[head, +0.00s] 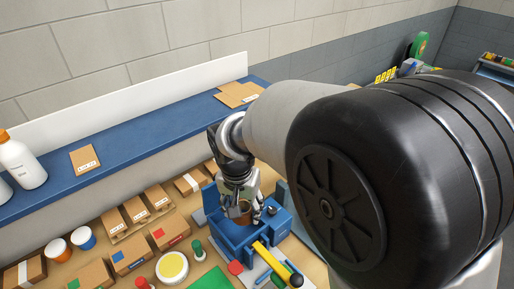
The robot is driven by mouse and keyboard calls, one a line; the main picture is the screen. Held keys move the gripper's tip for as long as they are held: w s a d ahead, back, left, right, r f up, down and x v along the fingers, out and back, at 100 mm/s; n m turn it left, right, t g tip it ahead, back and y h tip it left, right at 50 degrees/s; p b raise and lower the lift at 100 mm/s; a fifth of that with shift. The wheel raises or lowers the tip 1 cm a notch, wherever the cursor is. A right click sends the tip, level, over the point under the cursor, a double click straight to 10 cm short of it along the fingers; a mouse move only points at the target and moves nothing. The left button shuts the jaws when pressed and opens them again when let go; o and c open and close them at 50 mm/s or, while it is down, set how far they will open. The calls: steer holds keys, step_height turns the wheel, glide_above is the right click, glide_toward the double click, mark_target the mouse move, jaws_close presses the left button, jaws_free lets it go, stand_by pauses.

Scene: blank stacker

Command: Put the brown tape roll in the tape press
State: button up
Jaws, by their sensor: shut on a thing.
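My gripper (239,203) points down over the middle of the work surface and is shut on the brown tape roll (243,217), which shows only in part between the fingers. Below and around it stands a blue device (238,238) with raised blue walls, which looks like the tape press. The roll appears at or just above the blue device; I cannot tell whether it touches it. My large black arm joint and grey link cover the right half of the view.
Cardboard boxes (131,255), a yellow-topped round tub (172,268) and small stamps stand to the left. A blue shelf (130,152) runs behind, with a white bottle (20,160) and flat cardboard (237,94).

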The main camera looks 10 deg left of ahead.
steer(key=shift+w+a+f, duration=0.25)
steer(key=shift+w+a, duration=0.2)
steer(key=shift+a, duration=0.1)
steer(key=shift+w+a+f, duration=0.25)
steer(key=shift+w+a, duration=0.2)
steer(key=shift+a, duration=0.05)
steer(key=b, duration=0.3)
glide_above(239, 229)
steer(key=f, duration=0.5)
steer(key=s+f, duration=0.1)
steer(key=f, duration=0.1)
steer(key=shift+d+f, duration=0.15)
steer(key=shift+d, duration=0.05)
step_height(239, 229, down, 3)
steer(key=shift+w+a+f+b, duration=0.1)
steer(key=shift+w+b, duration=0.05)
steer(key=shift+b, duration=0.15)
steer(key=shift+w+a, duration=0.2)
steer(key=shift+s, duration=0.1)
steer(key=shift+f, duration=0.2)
steer(key=o, duration=0.8)
steer(key=shift+c, duration=0.2)
